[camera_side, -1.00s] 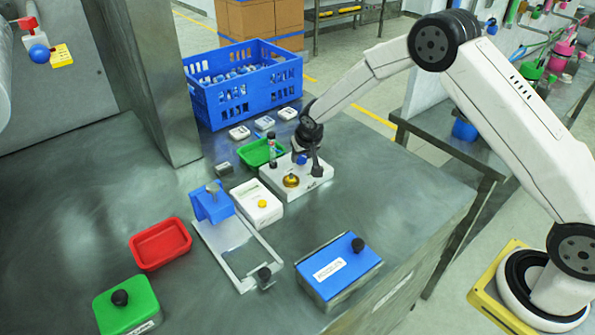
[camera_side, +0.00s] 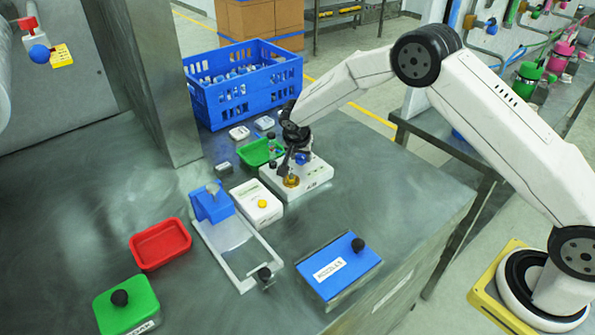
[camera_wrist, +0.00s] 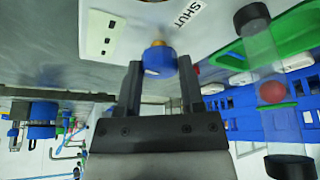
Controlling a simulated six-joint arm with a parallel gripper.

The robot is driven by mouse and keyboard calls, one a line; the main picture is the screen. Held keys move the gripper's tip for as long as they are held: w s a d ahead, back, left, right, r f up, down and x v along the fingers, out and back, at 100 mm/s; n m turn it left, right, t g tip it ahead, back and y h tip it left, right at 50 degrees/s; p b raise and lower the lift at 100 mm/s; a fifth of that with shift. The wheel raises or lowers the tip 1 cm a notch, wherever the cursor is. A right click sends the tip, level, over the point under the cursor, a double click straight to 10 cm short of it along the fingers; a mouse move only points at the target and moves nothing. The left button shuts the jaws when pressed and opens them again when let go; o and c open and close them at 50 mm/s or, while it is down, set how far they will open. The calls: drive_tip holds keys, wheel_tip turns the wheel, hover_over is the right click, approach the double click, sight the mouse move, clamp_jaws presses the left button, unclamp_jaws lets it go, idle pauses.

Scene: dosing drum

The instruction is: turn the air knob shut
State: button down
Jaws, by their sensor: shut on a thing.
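The air knob is a small blue knob (camera_wrist: 160,58) on a brass stem, seen in the wrist view between my fingertips. It also shows in the side view (camera_side: 301,158), partly hidden by my gripper. It sits on a white block (camera_side: 318,176) near the middle of the bench. A word "SHUT" is printed on the white block by the knob in the wrist view. My gripper (camera_wrist: 159,78) is shut on the knob, with one finger on each side. In the side view, my gripper (camera_side: 292,166) reaches down over the block.
A clear tube with black ends and a red ball (camera_wrist: 270,92) stands close to the right in the wrist view. A green tray (camera_side: 262,152) and a blue crate (camera_side: 245,85) lie behind the block. A white box with a yellow button (camera_side: 258,205) stands in front.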

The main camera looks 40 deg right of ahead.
drive_tip(key=m+g, duration=0.1)
drive_tip(key=m, duration=0.1)
drive_tip(key=m+g, duration=0.1)
drive_tip(key=m, duration=0.2)
drive_tip(key=shift+w+a+h, duration=0.1)
drive_tip(key=shift+w+h, duration=0.05)
drive_tip(key=shift+h, duration=0.25)
drive_tip(key=shift+m, duration=0.3)
drive_tip(key=shift+c, duration=1.1)
unclamp_jaws()
drive_tip(key=v, duration=0.7)
drive_tip(key=shift+a+r, duration=0.2)
drive_tip(key=shift+r, duration=0.15)
